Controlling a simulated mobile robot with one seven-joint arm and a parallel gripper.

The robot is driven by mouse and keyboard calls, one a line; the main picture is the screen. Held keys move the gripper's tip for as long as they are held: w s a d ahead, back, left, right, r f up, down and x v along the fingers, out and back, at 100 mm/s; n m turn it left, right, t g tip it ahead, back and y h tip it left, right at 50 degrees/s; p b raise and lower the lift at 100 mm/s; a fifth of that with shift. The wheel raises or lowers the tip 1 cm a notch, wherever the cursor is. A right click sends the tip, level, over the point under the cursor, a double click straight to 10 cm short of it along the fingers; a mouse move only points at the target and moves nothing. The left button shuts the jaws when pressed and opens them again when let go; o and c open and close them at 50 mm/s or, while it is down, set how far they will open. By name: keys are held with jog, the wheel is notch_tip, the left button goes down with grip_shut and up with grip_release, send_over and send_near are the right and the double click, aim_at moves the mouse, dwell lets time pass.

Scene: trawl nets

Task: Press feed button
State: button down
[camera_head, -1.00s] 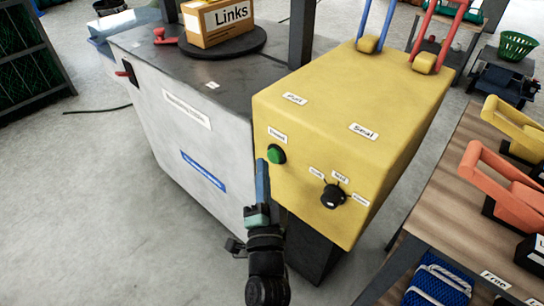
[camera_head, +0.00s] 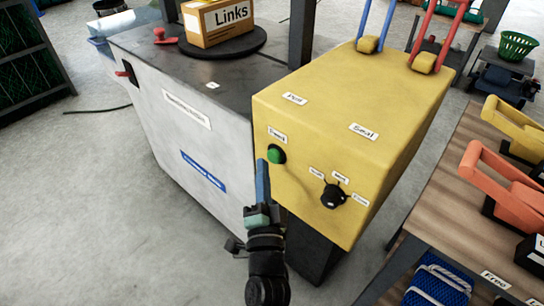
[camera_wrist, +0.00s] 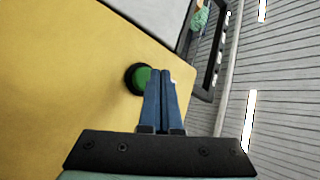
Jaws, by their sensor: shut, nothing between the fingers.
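The green feed button (camera_head: 277,155) sits in a dark ring on the front face of the yellow machine box (camera_head: 345,110), under a small label that seems to read "Feed". In the wrist view the button (camera_wrist: 142,77) shows just left of my fingertips and partly behind them. My gripper (camera_head: 262,162) is shut and empty, its blue fingers pointing up beside the button's left edge in the head view. In the wrist view the two fingers (camera_wrist: 164,76) lie together. I cannot tell whether the tips touch the button.
A black selector knob (camera_head: 333,195) with several labels is right of the button. A grey cabinet (camera_head: 180,125) adjoins the box on the left, with a "Links" carton (camera_head: 218,20) on top. A wooden bench (camera_head: 460,215) with orange and yellow tools stands right.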

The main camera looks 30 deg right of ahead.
jog(key=shift+w+d+b, duration=0.15)
jog(key=shift+d+b, duration=0.25)
jog(key=shift+b, duration=0.05)
jog(key=shift+w+d+b, duration=0.15)
jog(key=shift+d+b, duration=0.4)
dwell(1.0)
jog(key=shift+a+r, duration=0.1)
jog(key=shift+s+a+p, duration=0.35)
jog(key=shift+a+p, duration=0.5)
jog(key=shift+p, duration=0.2)
